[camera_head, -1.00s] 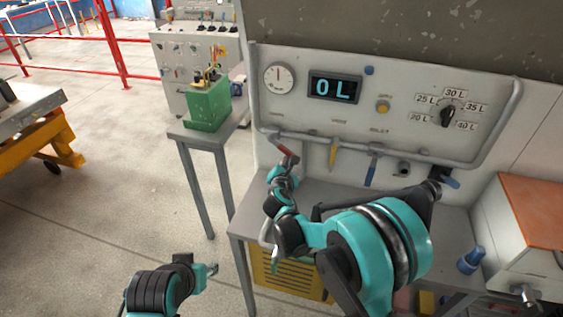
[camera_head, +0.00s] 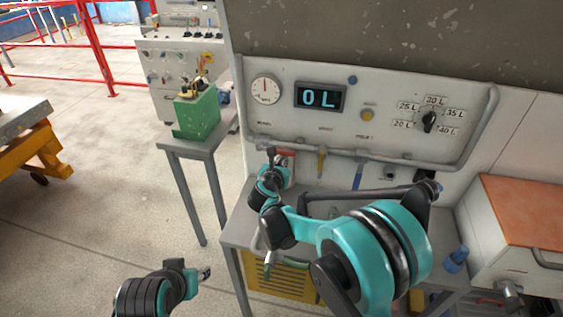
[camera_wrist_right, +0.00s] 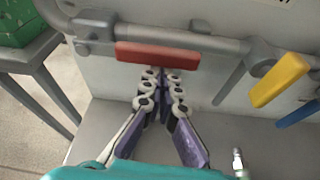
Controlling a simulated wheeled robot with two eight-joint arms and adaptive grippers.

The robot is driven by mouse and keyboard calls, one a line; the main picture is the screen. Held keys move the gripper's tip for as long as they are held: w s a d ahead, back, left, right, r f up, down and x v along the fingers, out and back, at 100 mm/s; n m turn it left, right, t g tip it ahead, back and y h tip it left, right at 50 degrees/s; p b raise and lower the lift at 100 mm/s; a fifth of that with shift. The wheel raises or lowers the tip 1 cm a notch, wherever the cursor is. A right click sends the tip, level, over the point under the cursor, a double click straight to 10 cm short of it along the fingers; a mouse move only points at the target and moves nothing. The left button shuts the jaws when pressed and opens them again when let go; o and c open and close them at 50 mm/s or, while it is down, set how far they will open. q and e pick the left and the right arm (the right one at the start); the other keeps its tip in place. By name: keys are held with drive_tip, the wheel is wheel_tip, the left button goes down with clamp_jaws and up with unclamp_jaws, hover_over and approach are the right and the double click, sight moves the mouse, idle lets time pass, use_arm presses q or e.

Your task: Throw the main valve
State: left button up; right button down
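A red lever handle (camera_head: 286,153) sits at the left end of the pipe under the panel. In the right wrist view the red handle (camera_wrist_right: 157,55) lies about level, along the pipe. My right gripper (camera_head: 271,152) is at the lever. In the right wrist view its fingertips (camera_wrist_right: 161,76) are close together just below the handle, with nothing visible between them; contact is unclear. My left gripper (camera_head: 205,273) is low at the left, away from the panel, and too small to read. The display (camera_head: 318,97) reads 0 L.
A yellow lever (camera_head: 321,161) and a blue lever (camera_head: 358,176) hang from the pipe (camera_head: 390,159) to the right. A dial knob (camera_head: 429,122) and a gauge (camera_head: 265,90) are on the panel. A green box (camera_head: 197,114) stands on a side stand. Open floor lies left.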

idle(0.5)
wheel_tip(320, 180, down, 4)
drive_tip(key=b, duration=0.4)
drive_tip(key=p+v, duration=0.3)
drive_tip(key=v, duration=0.7)
drive_tip(key=shift+a, duration=0.1)
